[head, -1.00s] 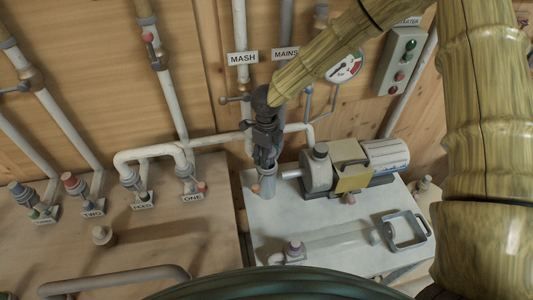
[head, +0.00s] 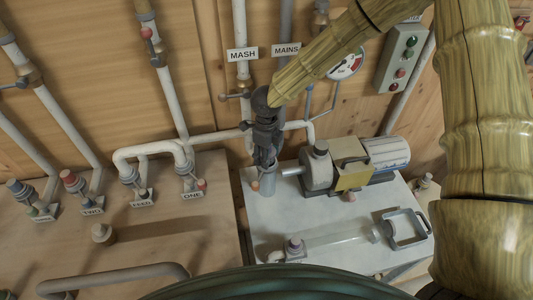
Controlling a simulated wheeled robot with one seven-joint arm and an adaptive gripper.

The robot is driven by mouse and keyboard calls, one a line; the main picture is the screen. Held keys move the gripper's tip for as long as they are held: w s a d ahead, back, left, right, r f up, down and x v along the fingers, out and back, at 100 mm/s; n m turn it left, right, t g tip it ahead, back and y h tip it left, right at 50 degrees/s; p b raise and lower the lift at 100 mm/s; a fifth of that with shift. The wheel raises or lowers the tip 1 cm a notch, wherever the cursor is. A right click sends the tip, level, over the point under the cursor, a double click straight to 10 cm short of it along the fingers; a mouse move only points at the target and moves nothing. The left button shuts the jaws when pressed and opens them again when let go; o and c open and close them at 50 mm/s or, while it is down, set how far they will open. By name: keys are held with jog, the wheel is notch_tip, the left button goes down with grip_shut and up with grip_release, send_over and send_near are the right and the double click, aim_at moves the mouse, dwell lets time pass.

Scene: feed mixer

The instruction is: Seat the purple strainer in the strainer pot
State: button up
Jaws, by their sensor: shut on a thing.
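The strainer pot (head: 267,187) is a small grey upright cylinder at the left end of the white bench, left of the pump. My gripper (head: 265,163) points down right over the pot's mouth, with its fingers close together at the rim. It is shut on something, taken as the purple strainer. The strainer itself is hidden by the dark fingers and the pot, and no purple shows between them. I cannot tell how deep it sits or whether it is straight.
The pump and motor (head: 352,165) stand close right of the pot. A clear tube (head: 335,246) with a purplish cap (head: 295,245) lies in front. White pipes (head: 215,137) run behind and left of my gripper. The labelled valves (head: 190,185) stand on the left bench.

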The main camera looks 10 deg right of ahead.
jog(key=shift+f, duration=0.3)
jog(key=o, duration=1.2)
notch_tip(320, 180, up, 12)
dwell(0.4)
